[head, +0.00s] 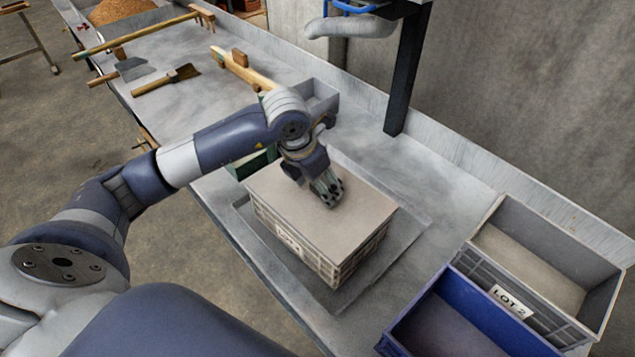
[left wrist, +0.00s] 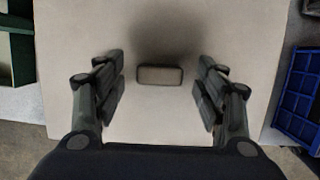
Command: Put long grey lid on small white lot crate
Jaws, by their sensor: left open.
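A long grey lid (head: 285,197) lies flat on top of a pale crate (head: 347,264) with a label on its side. The lid fills most of the left wrist view (left wrist: 160,125), with a small dark-rimmed rectangular grip (left wrist: 160,75) in its middle. My left gripper (head: 328,194) points down over the lid; its open fingers show in the left wrist view (left wrist: 160,88) on either side of the grip, with nothing between them but that grip. I cannot tell whether the fingertips touch the lid. My right gripper is out of view.
The crate stands on a grey tray (head: 408,237) on the metal bench. To the right are an open grey crate marked LOT 2 (head: 550,318) and a blue crate (head: 400,338). A dark post (head: 405,80) rises behind; wooden-handled tools (head: 165,82) lie far left.

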